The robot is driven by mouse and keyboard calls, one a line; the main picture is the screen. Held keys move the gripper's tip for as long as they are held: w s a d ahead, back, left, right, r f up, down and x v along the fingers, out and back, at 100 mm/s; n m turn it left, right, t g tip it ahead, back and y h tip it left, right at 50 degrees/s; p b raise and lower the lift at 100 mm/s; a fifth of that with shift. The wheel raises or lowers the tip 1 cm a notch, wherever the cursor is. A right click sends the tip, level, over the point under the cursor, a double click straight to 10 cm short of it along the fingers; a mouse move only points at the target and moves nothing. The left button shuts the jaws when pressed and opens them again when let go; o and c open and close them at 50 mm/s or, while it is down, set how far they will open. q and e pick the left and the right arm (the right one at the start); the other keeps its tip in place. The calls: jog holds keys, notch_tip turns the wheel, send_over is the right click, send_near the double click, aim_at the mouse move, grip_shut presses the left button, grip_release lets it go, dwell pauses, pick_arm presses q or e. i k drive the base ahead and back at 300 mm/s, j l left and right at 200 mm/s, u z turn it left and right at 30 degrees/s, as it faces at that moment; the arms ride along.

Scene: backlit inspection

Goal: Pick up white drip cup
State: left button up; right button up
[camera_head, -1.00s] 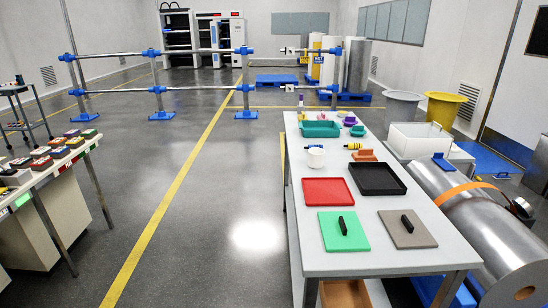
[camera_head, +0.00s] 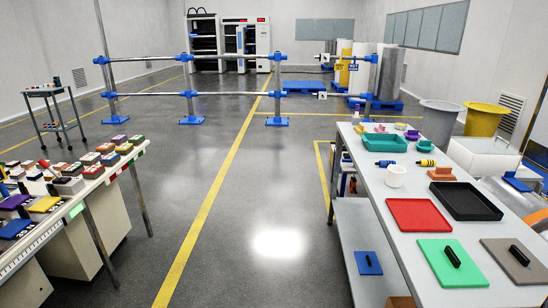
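A small white cup (camera_head: 396,176), which looks like the white drip cup, stands on the white table (camera_head: 388,214) at the right. It is behind the red tray and in front of the teal tray, near the table's left edge. Nothing covers it. Neither of my grippers shows in the head view.
The table also bears a red tray (camera_head: 419,215), a black tray (camera_head: 465,201), a teal tray (camera_head: 384,143), a green board (camera_head: 452,263) and a grey board (camera_head: 518,259). A table with several blocks (camera_head: 72,205) stands at left. The floor (camera_head: 240,200) between is clear.

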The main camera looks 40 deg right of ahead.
aim_at(395, 176)
jog(key=i+z, duration=0.4)
jog(key=i+j+z, duration=0.4)
jog(key=i, duration=0.15)
jog(key=i+z, duration=0.7)
jog(key=z, duration=0.15)
jog(key=i+j+z, duration=0.15)
jog(key=i+z, duration=0.3)
jog(key=i+j+z, duration=0.2)
jog(key=z, duration=0.25)
jog(key=i+j+z, duration=0.25)
jog(key=j+z, duration=0.2)
jog(key=i+j+z, duration=0.2)
jog(key=j+z, duration=0.2)
